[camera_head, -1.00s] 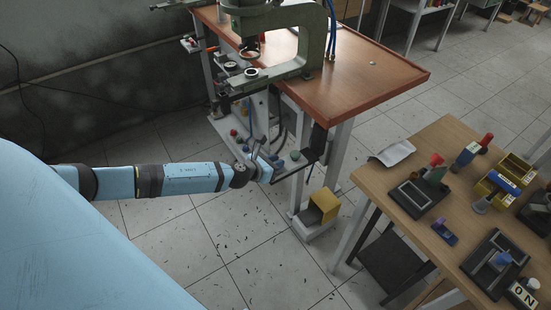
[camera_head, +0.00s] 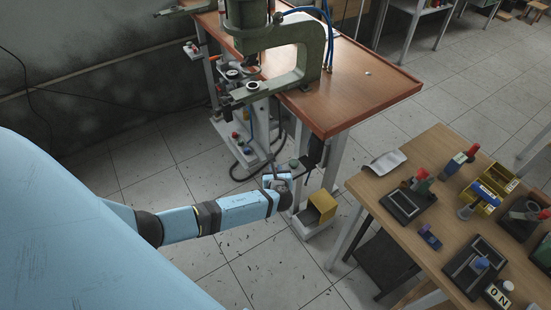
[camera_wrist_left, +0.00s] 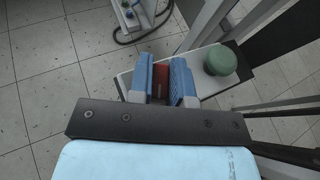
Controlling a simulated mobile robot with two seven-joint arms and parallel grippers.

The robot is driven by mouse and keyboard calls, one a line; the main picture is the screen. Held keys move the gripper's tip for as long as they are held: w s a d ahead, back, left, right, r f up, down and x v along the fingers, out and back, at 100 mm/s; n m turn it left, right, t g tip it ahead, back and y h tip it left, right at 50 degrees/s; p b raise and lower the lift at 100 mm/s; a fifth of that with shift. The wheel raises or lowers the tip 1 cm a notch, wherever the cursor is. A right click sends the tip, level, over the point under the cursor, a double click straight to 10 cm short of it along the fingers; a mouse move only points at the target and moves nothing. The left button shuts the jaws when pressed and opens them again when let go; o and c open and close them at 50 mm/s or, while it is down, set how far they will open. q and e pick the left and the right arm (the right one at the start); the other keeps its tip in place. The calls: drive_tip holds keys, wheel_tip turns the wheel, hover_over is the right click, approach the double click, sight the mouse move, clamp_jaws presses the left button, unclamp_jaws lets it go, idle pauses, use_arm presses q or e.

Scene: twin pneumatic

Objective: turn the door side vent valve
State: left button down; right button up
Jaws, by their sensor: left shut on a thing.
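My left gripper (camera_head: 277,182) is at the front end of a small pale shelf under the press table. In the left wrist view its two blue fingers (camera_wrist_left: 161,78) are shut on a small red part (camera_wrist_left: 160,73), mostly hidden between them. I take this red part to be the valve, but its shape cannot be told. A round green knob (camera_wrist_left: 220,60) stands on the pale plate (camera_wrist_left: 207,91) just right of the fingers, apart from them. The green knob also shows in the head view (camera_head: 294,163). My right gripper is not in view.
The green press (camera_head: 308,70) stands on the wooden table (camera_head: 350,97) above. A second shelf with coloured knobs (camera_head: 236,136) and a dark hose lies behind. A yellow pedal box (camera_head: 322,203) is below right. A workbench (camera_head: 375,185) with several fixtures stands at right.

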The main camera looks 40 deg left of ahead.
use_arm(q)
drive_tip(key=n+g+y, duration=0.3)
drive_tip(key=n+g, duration=0.1)
drive_tip(key=shift+n+g, duration=0.3)
drive_tip(key=shift+n, duration=0.1)
drive_tip(key=shift+n+y, duration=0.3)
drive_tip(key=shift+y, duration=0.1)
drive_tip(key=shift+g, duration=0.4)
drive_tip(key=c, duration=1.1)
unclamp_jaws()
drive_tip(key=v, duration=1.3)
drive_tip(key=shift+s+d+r, duration=0.15)
drive_tip(key=shift+d, duration=0.2)
drive_tip(key=shift+s, duration=0.1)
